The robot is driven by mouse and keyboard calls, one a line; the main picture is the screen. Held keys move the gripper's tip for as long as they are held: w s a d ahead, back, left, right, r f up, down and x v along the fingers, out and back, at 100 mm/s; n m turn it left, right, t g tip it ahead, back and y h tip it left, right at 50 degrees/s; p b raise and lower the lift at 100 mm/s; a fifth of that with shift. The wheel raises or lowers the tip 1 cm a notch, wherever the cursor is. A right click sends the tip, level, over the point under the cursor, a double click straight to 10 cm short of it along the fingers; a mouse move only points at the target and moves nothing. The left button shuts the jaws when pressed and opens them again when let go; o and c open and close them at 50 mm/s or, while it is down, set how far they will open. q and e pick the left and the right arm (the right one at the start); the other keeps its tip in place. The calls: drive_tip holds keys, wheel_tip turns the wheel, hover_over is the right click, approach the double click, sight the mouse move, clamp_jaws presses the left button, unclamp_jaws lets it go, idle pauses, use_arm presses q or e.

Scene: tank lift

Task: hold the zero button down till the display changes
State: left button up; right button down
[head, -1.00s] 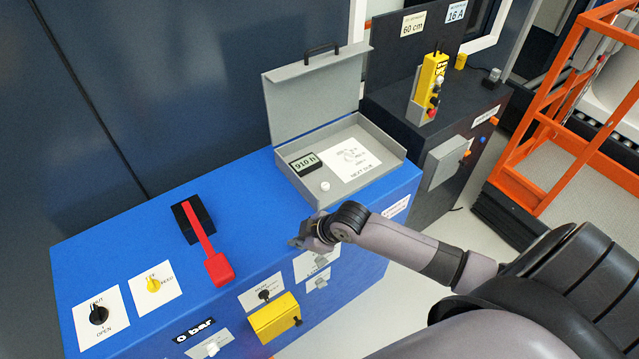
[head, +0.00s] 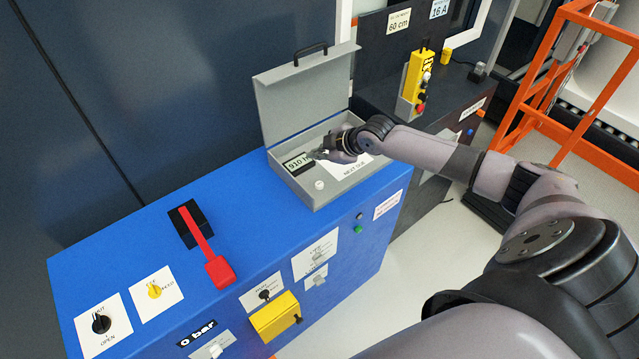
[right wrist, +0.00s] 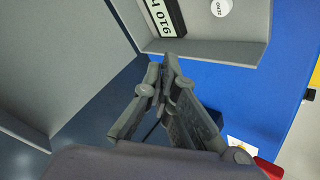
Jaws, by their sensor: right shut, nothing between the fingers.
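The zero button is a small white round knob (head: 320,185) in the open grey box, near its front left. In the right wrist view it shows as a white disc marked ZERO (right wrist: 221,8). The display (head: 297,163) beside it reads 910 h. It also shows in the right wrist view (right wrist: 163,20), partly cut off by the frame. My right gripper (head: 318,154) is shut and empty, over the box close to the display and behind the button. My left gripper is out of view.
The grey box (head: 350,182) has its lid (head: 305,97) raised behind. It stands on a blue cabinet (head: 270,190) with a red lever (head: 205,245), a yellow knob (head: 154,290) and a black knob (head: 101,323). A yellow pendant (head: 413,85) stands to the right.

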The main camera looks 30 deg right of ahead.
drive_tip(key=b, duration=0.7)
hover_over(318, 186)
wheel_tip(318, 186, down, 7)
drive_tip(key=shift+f, duration=0.95)
idle(0.4)
drive_tip(key=shift+f+b, duration=0.35)
drive_tip(key=shift+f, duration=0.05)
drive_tip(key=shift+f+b, duration=0.3)
drive_tip(key=shift+f, duration=0.2)
idle(1.7)
drive_tip(key=shift+r, duration=0.15)
idle(1.1)
drive_tip(key=shift+r+p, duration=0.75)
drive_tip(key=shift+r, duration=0.05)
